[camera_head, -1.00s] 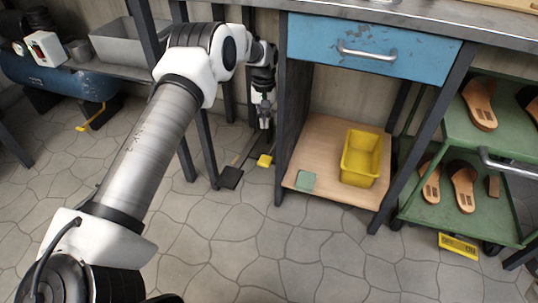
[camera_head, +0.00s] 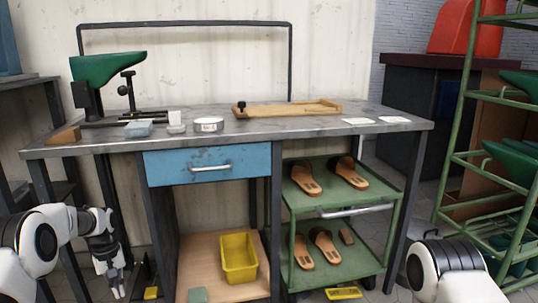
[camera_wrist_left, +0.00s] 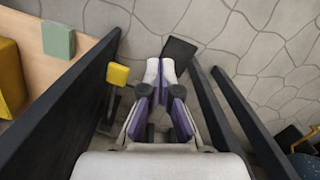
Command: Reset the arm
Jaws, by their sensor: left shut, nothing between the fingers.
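My left arm comes in at the lower left of the head view. Its gripper (camera_head: 116,284) hangs pointing down, low beside the left leg of the workbench. In the left wrist view the gripper (camera_wrist_left: 165,75) has its pale fingertips together, with nothing between them. Below it is the floor with a black plate (camera_wrist_left: 180,52) and a yellow pedal (camera_wrist_left: 117,74); the gripper appears apart from both. My right arm shows only as a white and black link at the lower right of the head view; its gripper is out of view.
The workbench (camera_head: 290,128) has a blue drawer (camera_head: 225,166). A yellow bin (camera_head: 238,258) and a green block (camera_head: 197,295) lie on the lower shelf. A green cart (camera_head: 300,201) holds sandals. Dark legs flank my left gripper closely in the left wrist view.

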